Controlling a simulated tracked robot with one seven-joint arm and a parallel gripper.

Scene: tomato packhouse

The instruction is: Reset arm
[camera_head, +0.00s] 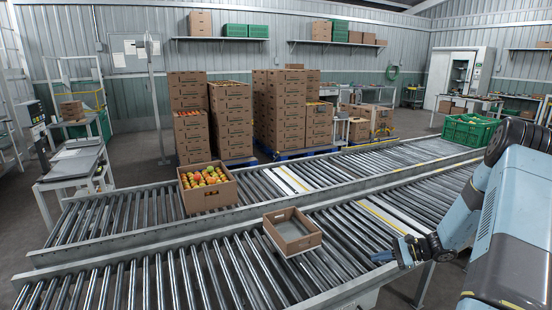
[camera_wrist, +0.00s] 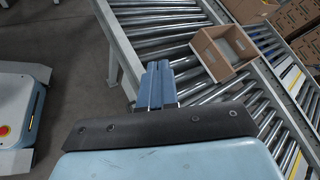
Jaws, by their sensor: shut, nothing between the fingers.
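My gripper (camera_head: 385,257) is at the right of the head view, over the near edge of the roller conveyor. In the wrist view my gripper (camera_wrist: 156,85) shows its two blue fingers together, shut and empty. It is apart from the open, empty cardboard box (camera_head: 292,234) on the near conveyor, which lies to its left in the head view. The box also shows at the upper right of the wrist view (camera_wrist: 213,58).
A cardboard box of tomatoes (camera_head: 207,191) stands on the far conveyor (camera_head: 125,208). The near conveyor (camera_head: 150,280) has bare rollers left of the empty box. A green crate (camera_head: 467,130) is at the back right. Stacked boxes (camera_head: 231,120) stand on pallets behind.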

